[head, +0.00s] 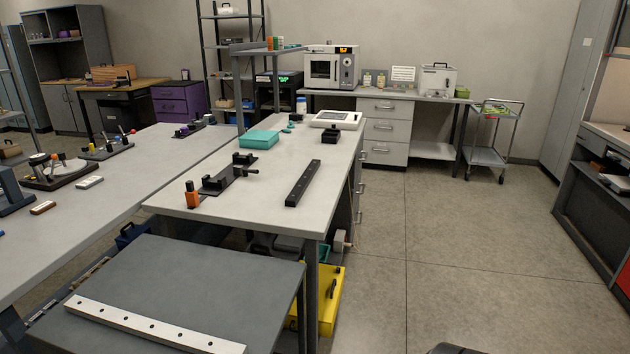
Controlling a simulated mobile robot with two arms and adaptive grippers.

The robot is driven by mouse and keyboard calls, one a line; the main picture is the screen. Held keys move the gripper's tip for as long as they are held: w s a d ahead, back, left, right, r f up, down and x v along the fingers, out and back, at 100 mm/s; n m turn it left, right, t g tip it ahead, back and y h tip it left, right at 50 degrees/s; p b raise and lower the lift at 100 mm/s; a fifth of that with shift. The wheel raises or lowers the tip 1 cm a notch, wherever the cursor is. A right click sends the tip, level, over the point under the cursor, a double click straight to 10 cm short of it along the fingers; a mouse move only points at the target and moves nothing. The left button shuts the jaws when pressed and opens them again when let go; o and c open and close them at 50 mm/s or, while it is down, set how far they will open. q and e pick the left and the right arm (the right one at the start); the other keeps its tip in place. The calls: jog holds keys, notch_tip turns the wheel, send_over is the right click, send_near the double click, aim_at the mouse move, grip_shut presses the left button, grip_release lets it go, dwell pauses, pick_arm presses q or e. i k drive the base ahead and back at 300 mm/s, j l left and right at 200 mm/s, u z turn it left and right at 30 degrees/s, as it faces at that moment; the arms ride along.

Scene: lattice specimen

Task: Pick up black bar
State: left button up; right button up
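A long black bar (303,184) with small holes along its top lies flat on the light grey bench (258,214), near the bench's right edge. It points away from me, slightly to the right. Nothing touches it. Neither of my grippers shows clearly in the head view; only a dark rounded part of something shows at the bottom edge.
A teal box (259,139) and a white scale (336,120) sit farther back. A grey table (190,280) with a pale perforated bar (140,326) is nearer. Floor (450,250) at right is clear.

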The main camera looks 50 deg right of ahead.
aim_at(294, 197)
jog(key=z, duration=1.65)
